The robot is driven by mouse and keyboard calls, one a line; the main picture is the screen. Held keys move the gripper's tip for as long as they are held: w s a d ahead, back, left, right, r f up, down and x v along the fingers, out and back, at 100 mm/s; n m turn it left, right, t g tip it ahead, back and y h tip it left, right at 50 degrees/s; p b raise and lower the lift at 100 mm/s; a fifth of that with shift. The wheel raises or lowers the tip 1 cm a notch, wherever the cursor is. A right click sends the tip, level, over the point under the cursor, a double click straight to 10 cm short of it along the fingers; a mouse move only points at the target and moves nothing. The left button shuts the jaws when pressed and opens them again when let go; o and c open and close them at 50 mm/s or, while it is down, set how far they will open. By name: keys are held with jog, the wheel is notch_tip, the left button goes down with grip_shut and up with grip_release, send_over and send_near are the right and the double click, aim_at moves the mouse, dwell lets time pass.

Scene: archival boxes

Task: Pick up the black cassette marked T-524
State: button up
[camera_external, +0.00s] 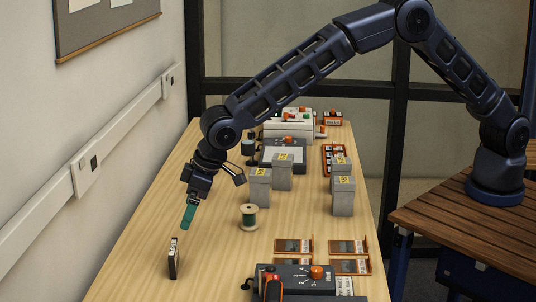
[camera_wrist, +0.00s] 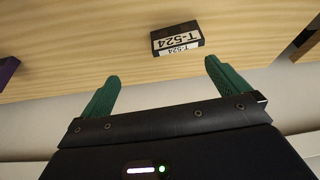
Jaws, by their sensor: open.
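The black cassette marked T-524 (camera_external: 174,259) stands upright on the near left part of the table in the external view. In the wrist view the cassette (camera_wrist: 178,38) shows its white T-524 labels, upside down, beyond the fingertips and a little right of the middle between them. My gripper (camera_external: 187,222) has green fingers and points down, above and slightly right of the cassette, apart from it. In the wrist view my gripper (camera_wrist: 161,72) is open, with nothing between its fingers.
A thread spool (camera_external: 248,217) stands right of my gripper. Several grey boxes with yellow labels (camera_external: 260,187) stand farther back. A dark device with an orange knob (camera_external: 300,280) and orange-framed cards (camera_external: 293,246) lie at the near right. The wall (camera_external: 80,180) runs close along the left. Table around the cassette is clear.

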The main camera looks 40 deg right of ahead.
aim_at(170, 257)
jog(key=shift+w+a+f, duration=0.1)
jog(key=shift+a+f, duration=0.85)
jog(key=shift+f, duration=1.05)
jog(key=shift+w+a+f, duration=0.1)
jog(key=shift+a+f, duration=0.85)
jog(key=shift+f, duration=1.1)
jog(key=shift+a+f, duration=0.95)
jog(key=shift+f, duration=1.05)
jog(key=c, duration=0.8)
